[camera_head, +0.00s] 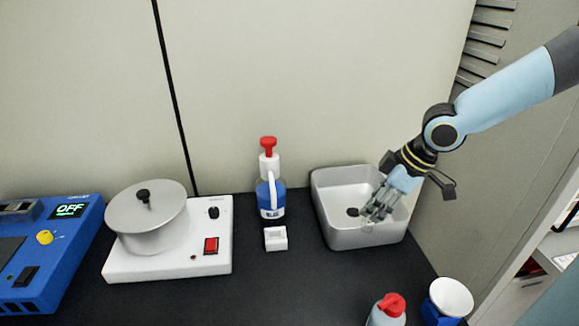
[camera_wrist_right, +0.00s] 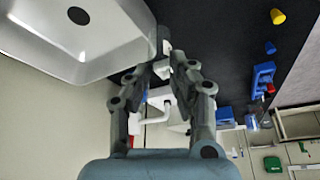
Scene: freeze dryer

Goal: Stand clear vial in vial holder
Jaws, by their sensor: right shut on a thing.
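My right gripper (camera_head: 376,208) is above the grey sink basin (camera_head: 362,240), its fingers pointing down and left. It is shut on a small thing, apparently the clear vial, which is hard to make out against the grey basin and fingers. In the right wrist view the fingertips (camera_wrist_right: 172,70) are close together, and the vial's outline and tilt are unclear. The white vial holder (camera_head: 276,238), a small block, stands on the black bench left of the basin, apart from the gripper. My left gripper is not in view.
A blue-and-white bottle with a red top (camera_head: 270,190) stands behind the holder. A hotplate (camera_head: 215,262) with a lidded pot (camera_head: 150,225) and a blue device (camera_head: 55,250) are left. A red-capped bottle (camera_head: 388,308) and a white-topped blue item (camera_head: 450,298) are front right. Bench before the holder is clear.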

